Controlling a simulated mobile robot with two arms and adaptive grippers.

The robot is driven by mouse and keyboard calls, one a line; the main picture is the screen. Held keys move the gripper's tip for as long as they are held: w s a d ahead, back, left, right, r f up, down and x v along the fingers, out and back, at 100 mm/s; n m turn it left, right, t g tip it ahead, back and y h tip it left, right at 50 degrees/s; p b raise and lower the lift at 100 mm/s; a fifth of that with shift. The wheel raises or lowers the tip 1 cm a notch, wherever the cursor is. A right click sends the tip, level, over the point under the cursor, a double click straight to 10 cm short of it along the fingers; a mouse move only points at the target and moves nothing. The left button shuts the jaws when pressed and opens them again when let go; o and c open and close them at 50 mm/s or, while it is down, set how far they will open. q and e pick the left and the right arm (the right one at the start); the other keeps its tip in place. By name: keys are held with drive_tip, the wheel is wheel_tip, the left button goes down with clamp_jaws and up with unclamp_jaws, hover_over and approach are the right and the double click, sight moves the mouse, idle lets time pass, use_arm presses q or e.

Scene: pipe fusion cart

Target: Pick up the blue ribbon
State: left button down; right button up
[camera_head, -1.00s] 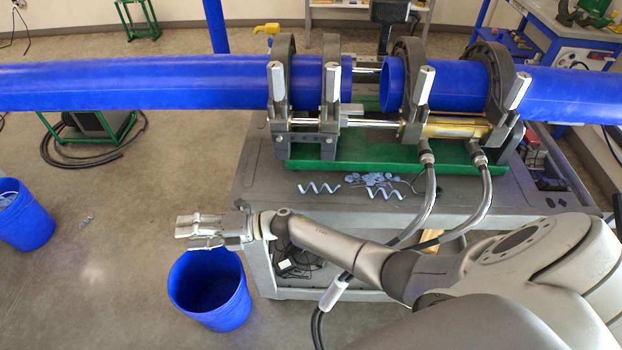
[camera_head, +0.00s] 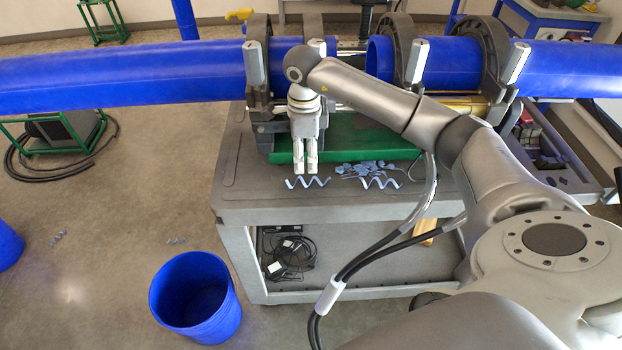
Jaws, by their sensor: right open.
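A curled blue ribbon (camera_head: 307,183) lies on the grey cart top, in front of the green tray. A second curled ribbon (camera_head: 381,182) lies to its right, close to a heap of blue shavings (camera_head: 365,169). My right gripper (camera_head: 306,170) points down just behind the left ribbon, with its fingertips close above it. It is open, with a narrow gap between the fingers, and I see nothing between them. Whether it touches the ribbon I cannot tell. My left gripper does not show.
A blue pipe (camera_head: 120,79) is clamped in the fusion machine behind my right gripper. The green tray (camera_head: 345,146) stands under it. The grey cart (camera_head: 262,202) is bare left of the ribbons. A blue bucket (camera_head: 196,298) stands on the floor at front left.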

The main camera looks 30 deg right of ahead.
sight(309, 178)
drive_tip(key=shift+s+f, duration=0.15)
drive_tip(key=shift+f, duration=1.2)
drive_tip(key=f+p, duration=0.1)
drive_tip(key=f, duration=0.1)
drive_tip(key=s+f+p, duration=0.1)
drive_tip(key=f, duration=0.1)
drive_tip(key=shift+d, duration=0.1)
drive_tip(key=shift+f, duration=0.3)
drive_tip(key=shift+w+f, duration=0.15)
drive_tip(key=shift+f, duration=0.1)
drive_tip(key=c, duration=0.6)
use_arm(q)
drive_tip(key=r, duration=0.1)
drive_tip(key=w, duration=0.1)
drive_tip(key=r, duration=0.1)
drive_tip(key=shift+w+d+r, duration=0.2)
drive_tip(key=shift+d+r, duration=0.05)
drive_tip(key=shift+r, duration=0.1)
use_arm(e)
drive_tip(key=shift+c, duration=0.7)
